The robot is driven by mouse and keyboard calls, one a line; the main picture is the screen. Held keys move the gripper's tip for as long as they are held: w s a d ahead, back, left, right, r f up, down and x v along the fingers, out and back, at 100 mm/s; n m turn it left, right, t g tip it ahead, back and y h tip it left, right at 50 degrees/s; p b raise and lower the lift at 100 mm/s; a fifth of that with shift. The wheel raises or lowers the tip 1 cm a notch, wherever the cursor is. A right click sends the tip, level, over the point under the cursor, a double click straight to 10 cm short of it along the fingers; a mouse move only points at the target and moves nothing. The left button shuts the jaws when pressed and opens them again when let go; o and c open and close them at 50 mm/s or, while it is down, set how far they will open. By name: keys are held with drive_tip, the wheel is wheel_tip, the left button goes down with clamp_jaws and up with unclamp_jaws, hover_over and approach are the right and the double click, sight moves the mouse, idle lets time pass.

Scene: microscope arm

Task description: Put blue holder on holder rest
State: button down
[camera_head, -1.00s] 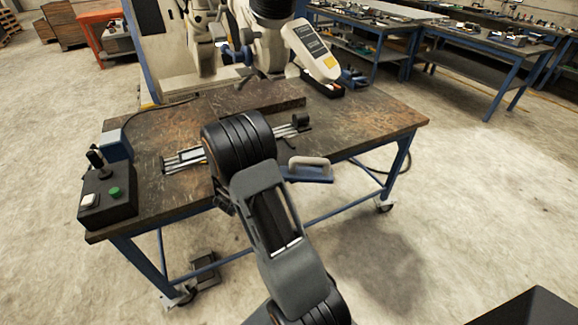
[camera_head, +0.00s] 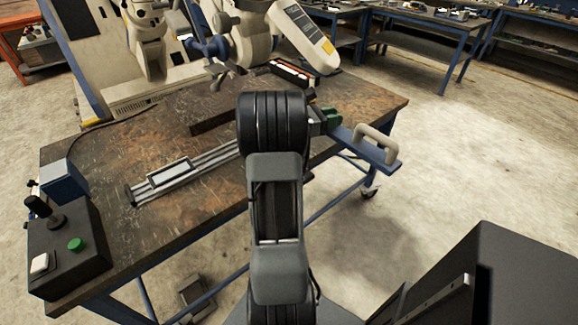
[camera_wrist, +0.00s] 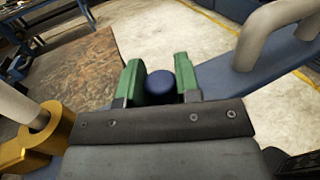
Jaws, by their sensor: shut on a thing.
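The blue holder (camera_head: 362,148) is a flat blue bar with a beige loop handle, held above the table's right front edge in the head view. Its blue bar also shows at the right of the wrist view (camera_wrist: 232,80). My gripper (camera_head: 327,120) has green fingers and is shut on the holder's end. In the wrist view the fingers of my gripper (camera_wrist: 159,86) stand either side of a dark blue round knob. My wrist hides part of the table behind it. I cannot tell which thing is the holder rest.
A metal rail with a framed slide (camera_head: 170,174) lies on the worn brown table (camera_head: 105,160). A black control box (camera_head: 70,250) with a joystick stands at the left front. A beige microscope-like machine (camera_head: 245,40) stands behind. Floor to the right is open.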

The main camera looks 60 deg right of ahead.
drive_tip(key=shift+w+a+f+b, duration=0.1)
drive_tip(key=shift+w+a+f, duration=1.2)
drive_tip(key=shift+a+f, duration=0.3)
drive_tip(key=shift+w+a+f+b, duration=0.1)
drive_tip(key=shift+w+a+f, duration=1.3)
drive_tip(key=shift+a, duration=0.35)
drive_tip(key=shift+w+a+f+b, duration=0.1)
drive_tip(key=shift+w+a+f, duration=1.15)
drive_tip(key=shift+a+f, duration=0.35)
drive_tip(key=shift+w+a+f, duration=0.1)
drive_tip(key=shift+a+f, duration=0.1)
drive_tip(key=shift+f, duration=1.4)
drive_tip(key=shift+f, duration=0.1)
drive_tip(key=c, duration=0.8)
unclamp_jaws()
